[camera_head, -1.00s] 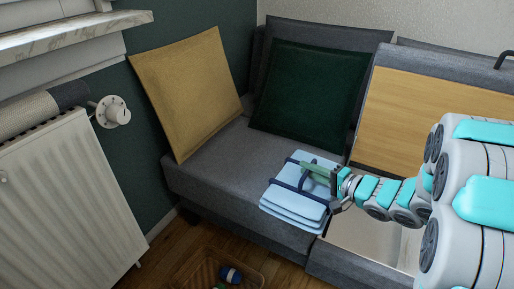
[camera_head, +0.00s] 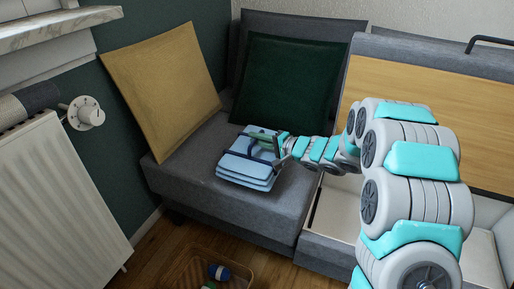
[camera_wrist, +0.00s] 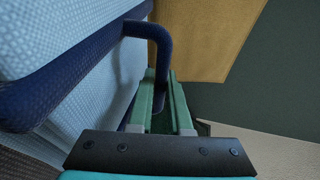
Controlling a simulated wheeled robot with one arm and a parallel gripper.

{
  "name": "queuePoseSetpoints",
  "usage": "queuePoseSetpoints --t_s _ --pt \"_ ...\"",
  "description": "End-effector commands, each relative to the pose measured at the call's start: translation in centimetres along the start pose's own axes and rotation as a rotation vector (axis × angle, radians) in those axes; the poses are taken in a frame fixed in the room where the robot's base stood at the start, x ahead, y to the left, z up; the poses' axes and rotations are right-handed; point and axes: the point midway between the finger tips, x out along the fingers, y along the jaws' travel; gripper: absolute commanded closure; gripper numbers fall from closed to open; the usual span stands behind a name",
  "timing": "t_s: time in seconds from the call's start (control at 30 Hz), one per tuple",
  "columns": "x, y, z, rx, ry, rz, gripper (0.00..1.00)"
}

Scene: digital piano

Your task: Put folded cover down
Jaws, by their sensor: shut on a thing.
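The folded cover (camera_head: 246,172) is a light blue stack bound with dark blue straps, in the head view at the middle of the sofa seat. It looks to be at or just above the seat; I cannot tell if it touches. My gripper (camera_head: 268,143) is at its upper right side, with green fingers shut on it. In the wrist view the fingers (camera_wrist: 163,105) are around a dark blue strap loop (camera_wrist: 160,45), with the light blue cloth of the cover (camera_wrist: 85,85) on the left.
The grey sofa seat (camera_head: 195,150) has free room around the cover. A yellow cushion (camera_head: 160,90) and a dark green cushion (camera_head: 285,85) lean behind. An open storage compartment (camera_head: 335,212) lies to the right. A basket (camera_head: 178,270) stands on the floor in front, and a radiator (camera_head: 55,200) at left.

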Motion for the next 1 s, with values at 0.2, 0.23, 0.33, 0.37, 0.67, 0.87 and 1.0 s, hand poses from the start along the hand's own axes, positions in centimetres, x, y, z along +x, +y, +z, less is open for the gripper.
queuePoseSetpoints --t_s 0.2,0.23,0.33,0.37,0.67,0.87,1.0 --pt "0.5 2.4 0.0 0.002 0.001 -0.001 1.0" --pt "0.5 2.8 0.1 0.002 0.001 -0.001 1.0" --pt "0.6 3.3 0.1 0.0 0.001 -0.001 1.0" --pt "0.6 3.3 0.1 -0.001 0.001 -0.001 1.0" --pt "0.6 3.5 0.1 0.0 0.0 0.0 0.82" --pt "0.6 3.5 0.1 0.0 0.001 0.0 0.6" --pt "0.6 3.5 0.1 -0.001 0.001 0.0 0.53"
